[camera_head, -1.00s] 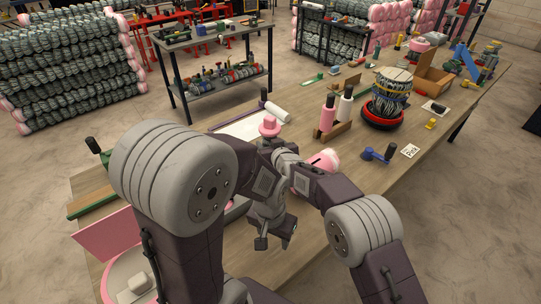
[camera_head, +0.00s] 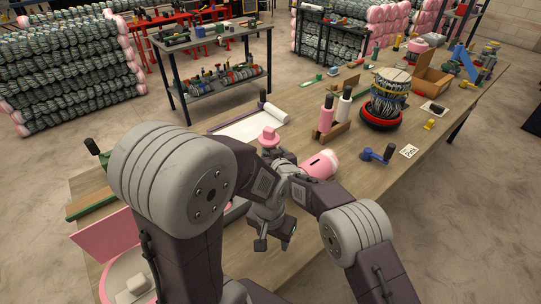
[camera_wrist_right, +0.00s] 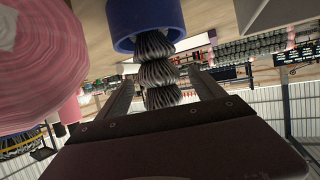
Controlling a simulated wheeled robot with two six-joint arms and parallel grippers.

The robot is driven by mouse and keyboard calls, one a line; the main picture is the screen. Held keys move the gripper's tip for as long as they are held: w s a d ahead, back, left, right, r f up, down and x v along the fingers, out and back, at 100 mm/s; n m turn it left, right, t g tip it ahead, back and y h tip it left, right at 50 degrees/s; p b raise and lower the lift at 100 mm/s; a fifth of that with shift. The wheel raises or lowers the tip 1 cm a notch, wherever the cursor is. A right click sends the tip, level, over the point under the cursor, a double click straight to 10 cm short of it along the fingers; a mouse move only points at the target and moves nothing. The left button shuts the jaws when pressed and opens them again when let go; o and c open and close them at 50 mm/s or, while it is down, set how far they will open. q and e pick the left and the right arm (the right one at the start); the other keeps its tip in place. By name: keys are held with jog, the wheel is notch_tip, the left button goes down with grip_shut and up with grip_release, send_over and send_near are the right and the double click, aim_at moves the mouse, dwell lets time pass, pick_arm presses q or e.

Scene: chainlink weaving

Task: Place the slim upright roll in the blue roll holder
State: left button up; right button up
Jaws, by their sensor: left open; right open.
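The slim grey mesh roll (camera_wrist_right: 159,72) stands in the blue roll holder (camera_wrist_right: 148,20) in the right wrist view, which is upside down. My right gripper (camera_wrist_right: 164,76) is open around the roll, with a gap beside each finger. The roll's far end is hidden by my gripper body. In the head view the holder is hidden behind my arms. A pink cap (camera_head: 269,138) rises just behind them; it looks like the roll's top, but I cannot be sure. My left gripper (camera_head: 274,244) is open and empty over the near table.
A pink roll (camera_head: 320,164) lies just right of my wrists. A rack with a pink and a white roll (camera_head: 327,116), a wire bundle in a red ring (camera_head: 386,100) and a blue tool (camera_head: 378,154) are further right. The front-right table is clear.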

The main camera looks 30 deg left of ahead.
pick_arm(q)
jog(key=shift+f+b, duration=0.75)
jog(key=shift+b, duration=0.1)
pick_arm(e)
jog(key=v, duration=1.2)
jog(key=shift+r, duration=0.2)
